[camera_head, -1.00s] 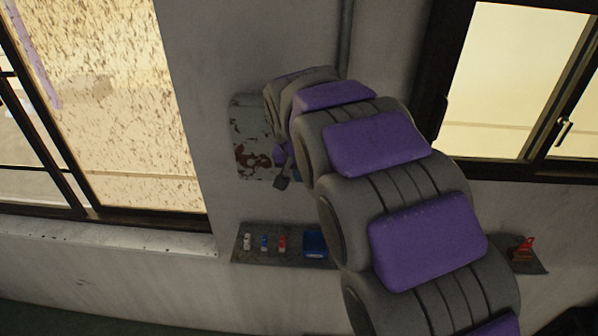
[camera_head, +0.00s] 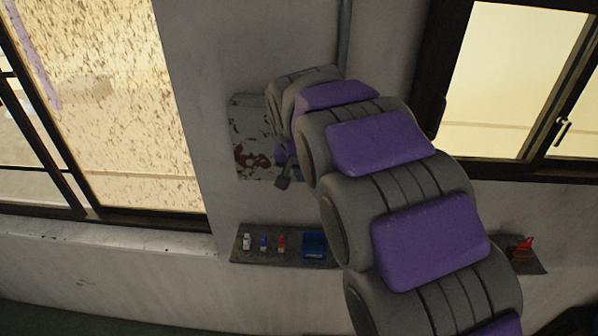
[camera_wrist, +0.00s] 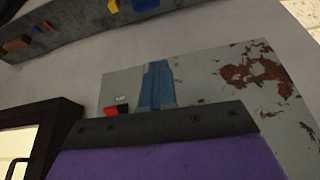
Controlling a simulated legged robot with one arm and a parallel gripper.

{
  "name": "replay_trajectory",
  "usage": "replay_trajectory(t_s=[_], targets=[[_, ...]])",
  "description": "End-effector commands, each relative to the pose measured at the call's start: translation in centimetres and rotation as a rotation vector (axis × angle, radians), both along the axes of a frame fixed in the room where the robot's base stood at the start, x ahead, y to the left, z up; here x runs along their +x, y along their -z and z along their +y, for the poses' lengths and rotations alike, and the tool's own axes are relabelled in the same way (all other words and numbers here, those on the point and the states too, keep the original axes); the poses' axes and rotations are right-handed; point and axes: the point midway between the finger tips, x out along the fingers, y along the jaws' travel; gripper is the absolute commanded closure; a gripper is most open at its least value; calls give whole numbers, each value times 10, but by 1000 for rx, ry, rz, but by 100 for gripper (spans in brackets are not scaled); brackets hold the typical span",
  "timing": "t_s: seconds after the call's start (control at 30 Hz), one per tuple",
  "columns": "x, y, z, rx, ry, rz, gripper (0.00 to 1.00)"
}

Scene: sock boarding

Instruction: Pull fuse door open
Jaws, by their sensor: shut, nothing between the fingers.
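The fuse box door (camera_head: 245,135) is a pale grey panel with rusty, peeling patches on the wall between the windows. My arm hides its right part in the head view. In the wrist view the panel (camera_wrist: 205,75) is behind my gripper, and its rust shows at the right. My gripper (camera_head: 283,182) is shut and empty, in front of the panel's lower right part. Its dark edge and purple cover (camera_wrist: 165,122) fill the bottom of the wrist view. A blue ridged piece (camera_wrist: 157,84) and a small red piece (camera_wrist: 117,111) show just beyond it. I cannot tell whether it touches them.
A shelf (camera_head: 270,259) below the panel holds small bottles and a blue box (camera_head: 314,244). Another small shelf with a red object (camera_head: 522,248) is at the right. A pipe (camera_head: 345,45) runs up the wall above my arm. Windows flank the wall.

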Motion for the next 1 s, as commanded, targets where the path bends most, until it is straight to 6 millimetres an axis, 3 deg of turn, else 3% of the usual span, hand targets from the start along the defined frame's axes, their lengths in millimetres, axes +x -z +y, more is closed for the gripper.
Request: replay_trajectory(t_s=[0.1,0.47,0.77,1.0], targets=[[0,0,-2,1,1,0,98],[0,0,4,-3,1,-1,64],[-1,-3,3,-2,1,-2,64],[-13,-34,3,2,0,-5,64]])
